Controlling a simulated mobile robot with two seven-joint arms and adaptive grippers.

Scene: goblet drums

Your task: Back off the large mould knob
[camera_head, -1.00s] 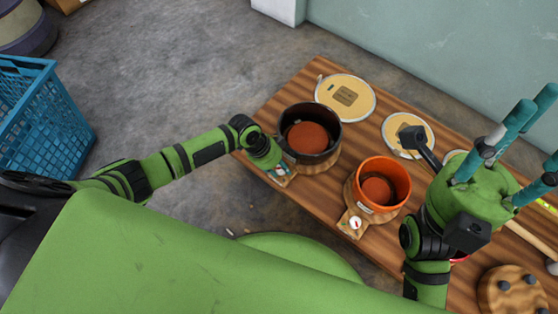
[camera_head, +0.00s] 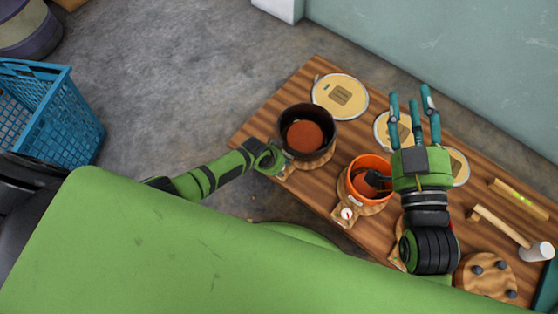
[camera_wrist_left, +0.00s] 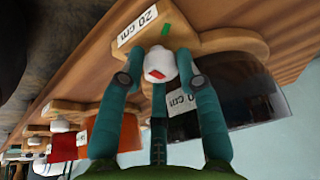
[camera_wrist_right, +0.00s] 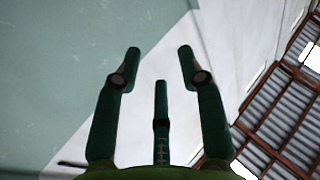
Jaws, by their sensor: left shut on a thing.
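The large mould is the black round pot (camera_head: 308,126) on a wooden base at the back left of the bench. Its knob (camera_wrist_left: 160,64) is white with a red mark, on a wooden tab labelled 20 cm (camera_wrist_left: 138,26). My left gripper (camera_wrist_left: 160,72) is shut on this knob, with fingers on both sides of it. In the head view my left gripper (camera_head: 282,170) mostly hides the knob. My right gripper (camera_head: 412,104) is open and empty, its fingers pointing up above the bench. Its wrist view shows nothing between the fingers (camera_wrist_right: 160,66).
An orange mould (camera_head: 357,172) with its own white knob (camera_head: 346,214) stands right of the black one. Round pale discs (camera_head: 340,96) lie along the back. A mallet (camera_head: 500,228) and a pegged wooden disc (camera_head: 487,278) lie at right. A blue basket (camera_head: 45,120) stands left.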

